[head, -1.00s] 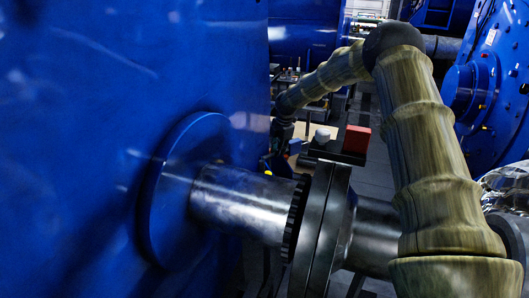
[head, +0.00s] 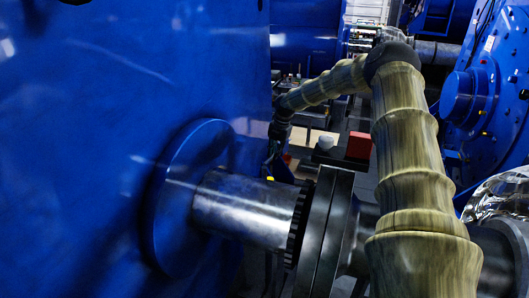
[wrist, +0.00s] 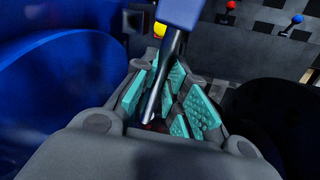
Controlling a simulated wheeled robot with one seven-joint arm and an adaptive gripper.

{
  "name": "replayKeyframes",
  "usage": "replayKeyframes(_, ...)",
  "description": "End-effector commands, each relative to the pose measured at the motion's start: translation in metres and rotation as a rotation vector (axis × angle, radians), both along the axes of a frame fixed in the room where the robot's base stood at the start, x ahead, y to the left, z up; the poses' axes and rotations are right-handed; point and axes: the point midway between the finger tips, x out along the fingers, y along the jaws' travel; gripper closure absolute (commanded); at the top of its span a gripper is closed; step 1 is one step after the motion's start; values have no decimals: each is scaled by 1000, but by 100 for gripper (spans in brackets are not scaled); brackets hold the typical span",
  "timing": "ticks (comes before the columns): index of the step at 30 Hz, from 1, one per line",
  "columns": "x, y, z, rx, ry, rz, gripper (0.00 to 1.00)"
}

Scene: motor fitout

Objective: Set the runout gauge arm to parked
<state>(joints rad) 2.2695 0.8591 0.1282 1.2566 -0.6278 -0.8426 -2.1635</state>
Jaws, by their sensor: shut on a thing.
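In the wrist view my gripper (wrist: 180,108) has its teal-padded fingers closed around a dark metal rod (wrist: 171,62). The rod runs up to a blue block (wrist: 181,13) at the top edge. I take this rod to be the runout gauge arm, but no label shows. A yellow ball (wrist: 159,30) shows just left of the rod. In the head view my gripper (head: 272,165) is small and dark beside the large blue housing, and what it holds cannot be made out there.
The blue housing (head: 90,130) fills the left, with a steel shaft (head: 243,207) and dark flanged coupling (head: 325,225) in front. A red box (head: 358,145) and white cup (head: 326,143) stand beyond. Red (wrist: 298,19) and blue (wrist: 284,33) knobs show in the wrist view.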

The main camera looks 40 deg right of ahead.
Motion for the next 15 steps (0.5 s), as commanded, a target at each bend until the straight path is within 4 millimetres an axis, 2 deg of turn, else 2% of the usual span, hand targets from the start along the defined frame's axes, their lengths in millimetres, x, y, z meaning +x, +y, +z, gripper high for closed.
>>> replayKeyframes(15, -3, -6, 2, -2, -5, 11, 100)
